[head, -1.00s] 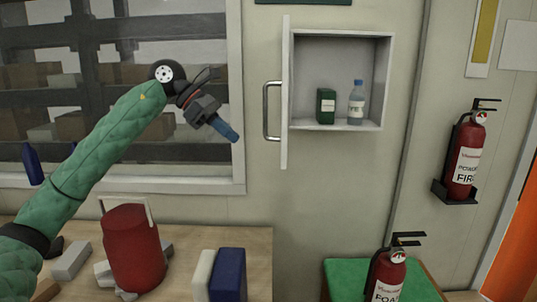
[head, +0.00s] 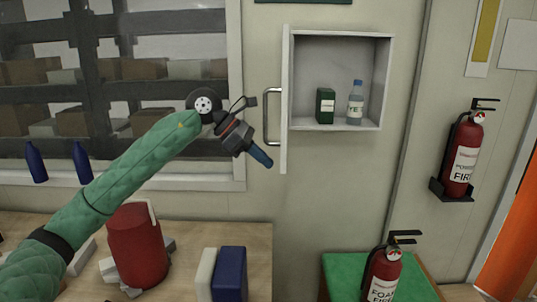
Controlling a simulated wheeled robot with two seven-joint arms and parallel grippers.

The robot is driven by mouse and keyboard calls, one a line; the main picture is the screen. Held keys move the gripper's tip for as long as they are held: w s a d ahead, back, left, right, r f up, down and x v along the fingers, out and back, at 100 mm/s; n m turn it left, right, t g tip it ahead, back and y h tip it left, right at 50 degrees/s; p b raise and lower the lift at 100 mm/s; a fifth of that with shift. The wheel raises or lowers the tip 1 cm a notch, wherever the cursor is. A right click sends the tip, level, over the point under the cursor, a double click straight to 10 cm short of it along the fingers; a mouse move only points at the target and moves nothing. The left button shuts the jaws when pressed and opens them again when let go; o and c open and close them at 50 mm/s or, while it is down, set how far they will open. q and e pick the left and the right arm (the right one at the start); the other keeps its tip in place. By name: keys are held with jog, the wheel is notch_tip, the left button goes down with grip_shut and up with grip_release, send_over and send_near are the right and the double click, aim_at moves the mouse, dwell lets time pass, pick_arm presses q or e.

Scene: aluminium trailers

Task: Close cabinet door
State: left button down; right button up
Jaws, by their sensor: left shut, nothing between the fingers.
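A small white wall cabinet (head: 338,37) stands open in the head view. Its door (head: 285,100) is swung out on the left side, seen almost edge-on, with a silver bar handle (head: 269,118) on its left face. Inside the cabinet are a dark green box (head: 325,106) and a clear bottle with a blue cap (head: 356,103). My left gripper (head: 261,156), with blue fingertips, is shut and empty. It is just left of the door's lower part, below the handle; I cannot tell whether it touches. My right gripper is out of view.
A wooden table (head: 200,232) at lower left holds a red canister (head: 137,247), a blue block (head: 230,273) and grey blocks. One fire extinguisher (head: 463,155) hangs on the right wall; another (head: 383,273) stands on a green-topped surface (head: 417,280). The wall below the cabinet is clear.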

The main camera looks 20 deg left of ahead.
pick_arm(q)
jog(key=shift+w+d, duration=0.15)
jog(key=shift+d, duration=0.5)
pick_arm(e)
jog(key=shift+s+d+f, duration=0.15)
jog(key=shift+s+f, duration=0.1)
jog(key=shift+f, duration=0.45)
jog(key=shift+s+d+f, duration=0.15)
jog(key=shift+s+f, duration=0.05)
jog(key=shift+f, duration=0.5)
